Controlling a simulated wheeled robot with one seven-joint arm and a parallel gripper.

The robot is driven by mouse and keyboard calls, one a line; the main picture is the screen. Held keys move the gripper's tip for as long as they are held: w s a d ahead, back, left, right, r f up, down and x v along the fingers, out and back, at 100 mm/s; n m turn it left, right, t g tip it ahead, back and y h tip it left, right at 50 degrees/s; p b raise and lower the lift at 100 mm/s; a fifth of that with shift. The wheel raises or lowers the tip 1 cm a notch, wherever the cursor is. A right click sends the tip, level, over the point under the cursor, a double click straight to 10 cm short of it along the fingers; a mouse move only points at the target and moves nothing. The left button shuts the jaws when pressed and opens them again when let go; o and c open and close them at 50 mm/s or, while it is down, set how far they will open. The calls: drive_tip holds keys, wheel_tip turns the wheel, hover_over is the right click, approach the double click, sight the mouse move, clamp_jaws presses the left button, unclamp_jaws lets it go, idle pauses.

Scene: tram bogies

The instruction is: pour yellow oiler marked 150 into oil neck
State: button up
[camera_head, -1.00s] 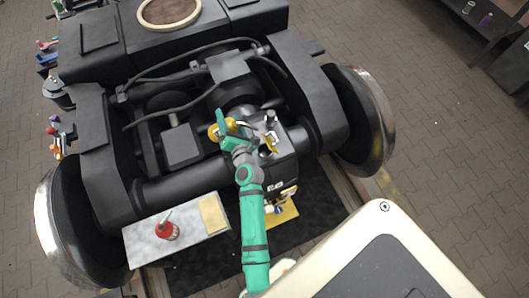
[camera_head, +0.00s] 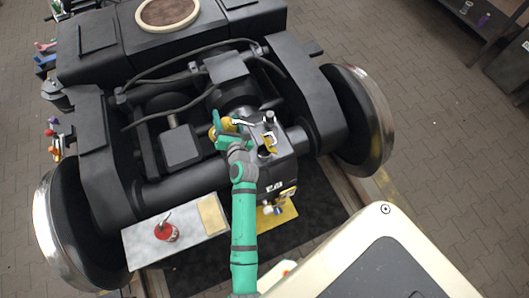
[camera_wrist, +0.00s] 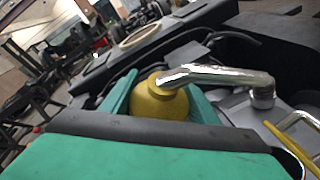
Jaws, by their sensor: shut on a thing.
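The yellow oiler (camera_head: 228,124) is held above the bogie beside the dark gearbox housing (camera_head: 280,172). My gripper (camera_head: 221,126) is shut on its round body. In the wrist view the yellow body (camera_wrist: 157,102) sits between my green fingers (camera_wrist: 162,100). Its silver spout (camera_wrist: 215,75) points right and lies nearly level. A short upright metal piece stands at the spout's far end; I cannot tell whether it is the oil neck. In the head view a ring-like opening (camera_head: 264,152), possibly the oil neck, shows on the housing. No 150 marking is readable.
A red oiler (camera_head: 166,233) stands on a pale tray (camera_head: 195,242) at the lower left. A yellow bracket (camera_head: 270,142) stands up on the housing near the spout. Dark hoses (camera_head: 165,80) and a large wheel (camera_head: 362,120) surround the work area.

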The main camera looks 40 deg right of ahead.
drive_tip(key=shift+w+a+r+n+g, duration=0.15)
drive_tip(key=shift+w+a+n+g, duration=0.15)
drive_tip(key=shift+w+n, duration=0.1)
drive_tip(key=shift+w+a+f+n+g+b, duration=0.15)
drive_tip(key=shift+a+f+n+g+b, duration=0.05)
drive_tip(key=shift+f+n, duration=0.2)
drive_tip(key=shift+w+a+f+n+g+b, duration=0.15)
drive_tip(key=shift+f+n+g, duration=0.05)
drive_tip(key=shift+f+n, duration=0.15)
drive_tip(key=shift+w+a+r+n+g+h, duration=0.25)
drive_tip(key=shift+a+r+n+g+h, duration=0.05)
drive_tip(key=shift+a+r+n, duration=0.15)
drive_tip(key=shift+d+r+n+g+h+b, duration=0.15)
drive_tip(key=shift+r+n+g+h+b, duration=0.2)
drive_tip(key=shift+r+n+b, duration=0.35)
drive_tip(key=shift+w+a+r+g, duration=0.1)
drive_tip(key=shift+a+r+g, duration=0.15)
drive_tip(key=shift+r, duration=0.4)
wheel_tip(320, 180, up, 6)
drive_tip(key=shift+w+f, duration=0.1)
drive_tip(key=shift+w, duration=0.05)
drive_tip(key=shift+a, duration=0.1)
